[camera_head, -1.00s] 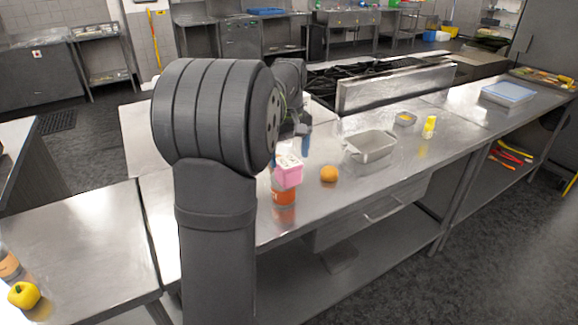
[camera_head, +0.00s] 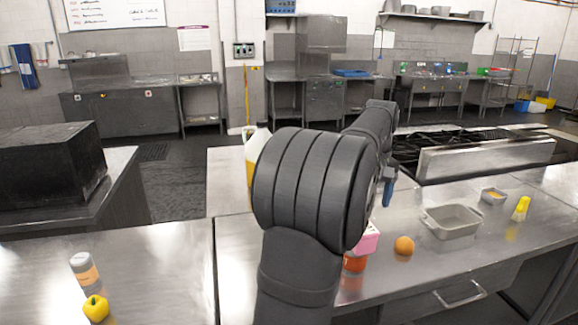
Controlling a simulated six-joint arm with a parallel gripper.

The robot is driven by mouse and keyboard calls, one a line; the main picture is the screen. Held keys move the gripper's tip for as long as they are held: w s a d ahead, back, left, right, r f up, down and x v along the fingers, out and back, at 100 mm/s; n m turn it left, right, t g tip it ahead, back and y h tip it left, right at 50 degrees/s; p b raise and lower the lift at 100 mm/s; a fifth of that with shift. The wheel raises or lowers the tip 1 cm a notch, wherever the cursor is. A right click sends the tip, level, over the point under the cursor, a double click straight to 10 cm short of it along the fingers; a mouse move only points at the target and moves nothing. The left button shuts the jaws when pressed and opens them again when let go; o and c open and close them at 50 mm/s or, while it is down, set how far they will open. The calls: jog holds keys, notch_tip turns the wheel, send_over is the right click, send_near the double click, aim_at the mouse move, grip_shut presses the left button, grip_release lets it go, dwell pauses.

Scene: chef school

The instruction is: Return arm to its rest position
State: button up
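My dark grey arm rises in the middle of the view and bends away over the steel counter (camera_head: 340,285). My gripper (camera_head: 388,188) shows only as a small blue-tipped part beyond the arm's big joint, above the counter. Whether its fingers are open or shut cannot be made out. Nothing is seen hanging from it. A pink box (camera_head: 369,238) stands below it on or against an orange-red container (camera_head: 355,263), both partly hidden by my arm. An orange (camera_head: 404,246) lies just right of them.
A grey baking tray (camera_head: 452,222), a small bowl (camera_head: 493,196) and a yellow bottle (camera_head: 521,208) stand further right. A stove (camera_head: 480,155) is behind. A large bottle (camera_head: 256,150) stands behind my arm. A yellow pepper (camera_head: 96,309) and a shaker (camera_head: 85,273) are at left.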

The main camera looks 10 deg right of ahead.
notch_tip(320, 180, down, 11)
jog(key=shift+f, duration=0.2)
notch_tip(320, 180, up, 3)
jog(key=shift+f, duration=0.1)
jog(key=shift+r, duration=0.7)
